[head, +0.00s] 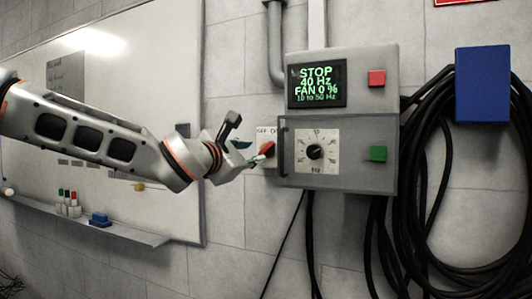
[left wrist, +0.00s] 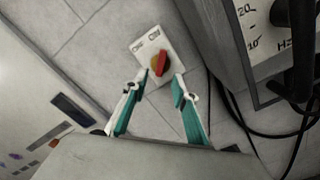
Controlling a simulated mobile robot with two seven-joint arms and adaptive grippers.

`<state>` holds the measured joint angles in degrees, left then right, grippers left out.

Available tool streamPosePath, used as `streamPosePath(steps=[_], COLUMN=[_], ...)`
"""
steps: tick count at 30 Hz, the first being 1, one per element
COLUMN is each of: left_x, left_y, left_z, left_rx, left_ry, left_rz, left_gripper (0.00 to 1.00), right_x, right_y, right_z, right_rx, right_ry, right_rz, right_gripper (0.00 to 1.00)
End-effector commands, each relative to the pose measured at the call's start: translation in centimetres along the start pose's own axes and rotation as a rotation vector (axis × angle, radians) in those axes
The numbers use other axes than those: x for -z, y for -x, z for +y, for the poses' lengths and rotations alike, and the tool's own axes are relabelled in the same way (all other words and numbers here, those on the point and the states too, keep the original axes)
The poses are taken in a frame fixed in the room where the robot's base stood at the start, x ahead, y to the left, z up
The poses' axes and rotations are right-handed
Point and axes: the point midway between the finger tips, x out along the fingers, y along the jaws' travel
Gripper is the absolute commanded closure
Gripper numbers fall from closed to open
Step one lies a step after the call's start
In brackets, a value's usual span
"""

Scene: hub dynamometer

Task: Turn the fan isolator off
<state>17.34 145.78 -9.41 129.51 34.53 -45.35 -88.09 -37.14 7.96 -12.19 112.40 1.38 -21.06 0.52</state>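The fan isolator is a small pale plate (head: 264,132) on the wall, just left of the grey control box, with "OFF" and "ON" lettering along its top. Its red handle (head: 267,149) sits on a yellow disc and is partly hidden by my gripper. In the left wrist view the red handle (left wrist: 162,63) shows just beyond and between the fingertips. My left gripper (head: 253,157) is at the isolator, its teal-padded fingers (left wrist: 160,82) apart on either side of the handle's line. I cannot tell whether a finger touches it. My right gripper is not in view.
The grey control box (head: 353,60) has a screen reading STOP, 40 Hz, FAN 0 %, a dial (head: 315,152), a red button (head: 376,78) and a green button (head: 378,153). Black cables (head: 415,180) hang right. A whiteboard (head: 190,60) is behind my left arm.

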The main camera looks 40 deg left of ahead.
Motion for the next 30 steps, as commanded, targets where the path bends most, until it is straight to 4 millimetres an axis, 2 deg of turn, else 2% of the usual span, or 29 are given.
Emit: streamPosePath(steps=[6, 12, 18, 25, 26, 28, 29, 30], left_x=[0.1, 0.1, 0.1, 0.1, 0.1, 0.1, 0.1, 0.1], left_y=[-3.4, -5.6, -6.5, -6.5, -6.5, -6.5, -6.5, -6.5], left_z=[-0.1, -0.1, -0.1, -0.1, -0.1, -0.1, -0.1, -0.1], left_rx=[0.003, 0.002, 0.001, 0.002, 0.002, 0.002, 0.002, 0.002], left_ry=[0.004, 0.004, 0.004, 0.004, 0.004, 0.004, 0.004, 0.004], left_rz=[0.003, 0.001, 0.0, 0.0, 0.0, 0.0, 0.0, 0.0], left_gripper=[0.72, 0.72, 0.72, 0.72, 0.77, 0.96, 1.0, 1.0], right_x=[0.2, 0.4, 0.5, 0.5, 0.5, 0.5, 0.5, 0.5], right_y=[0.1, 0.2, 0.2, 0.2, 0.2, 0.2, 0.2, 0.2], right_z=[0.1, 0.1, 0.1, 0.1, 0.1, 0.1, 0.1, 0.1], right_rx=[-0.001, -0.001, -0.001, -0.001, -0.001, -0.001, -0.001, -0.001], right_ry=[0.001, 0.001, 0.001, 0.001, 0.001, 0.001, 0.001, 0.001], right_rz=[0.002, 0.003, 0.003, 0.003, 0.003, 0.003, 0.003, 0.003], right_gripper=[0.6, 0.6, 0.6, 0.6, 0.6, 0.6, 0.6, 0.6])
